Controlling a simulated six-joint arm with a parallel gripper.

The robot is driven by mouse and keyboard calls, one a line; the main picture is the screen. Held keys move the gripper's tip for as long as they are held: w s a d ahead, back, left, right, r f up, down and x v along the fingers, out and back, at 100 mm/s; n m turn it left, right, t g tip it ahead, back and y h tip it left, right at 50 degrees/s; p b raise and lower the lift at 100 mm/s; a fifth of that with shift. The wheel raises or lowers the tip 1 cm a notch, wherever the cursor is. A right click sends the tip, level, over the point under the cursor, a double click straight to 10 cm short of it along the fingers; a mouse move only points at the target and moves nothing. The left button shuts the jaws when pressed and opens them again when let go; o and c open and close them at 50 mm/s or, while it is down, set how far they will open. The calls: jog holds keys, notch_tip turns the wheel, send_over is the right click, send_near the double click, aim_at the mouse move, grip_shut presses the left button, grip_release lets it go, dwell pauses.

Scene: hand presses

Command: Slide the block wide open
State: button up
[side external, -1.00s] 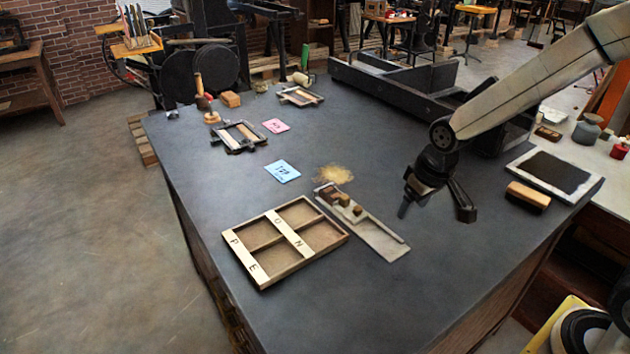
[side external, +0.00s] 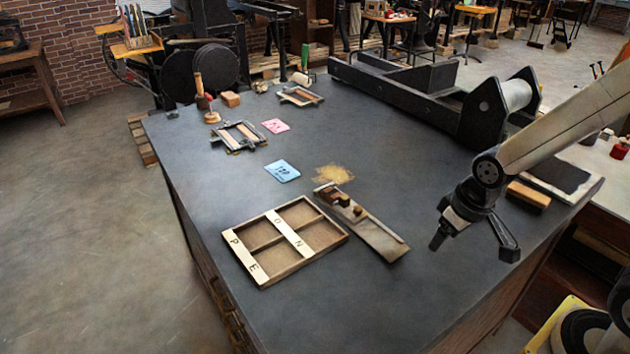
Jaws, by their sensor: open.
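A long, narrow shallow tray (side external: 378,236) lies on the dark bench near the middle. Small wooden blocks (side external: 338,196) sit at its far left end, and the near right part of the tray is bare. I cannot tell for sure which piece is the task's block. My gripper (side external: 474,243) is open and empty, its fingers well apart. It hangs above the bench to the right of the tray and touches nothing that I can see.
A divided wooden case (side external: 262,243) with lettered strips lies just left of the tray. A blue card (side external: 282,170), a pink card (side external: 275,126) and a sawdust-like heap (side external: 334,174) lie behind. A black press with a roller (side external: 498,110) stands back right. The front bench is clear.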

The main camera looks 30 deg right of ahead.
jog(key=shift+c, duration=0.2)
jog(key=g, duration=0.3)
send_over(345, 196)
jog(key=shift+a+f, duration=0.1)
jog(key=shift+f, duration=0.35)
jog(key=shift+f, duration=3.9)
grip_shut()
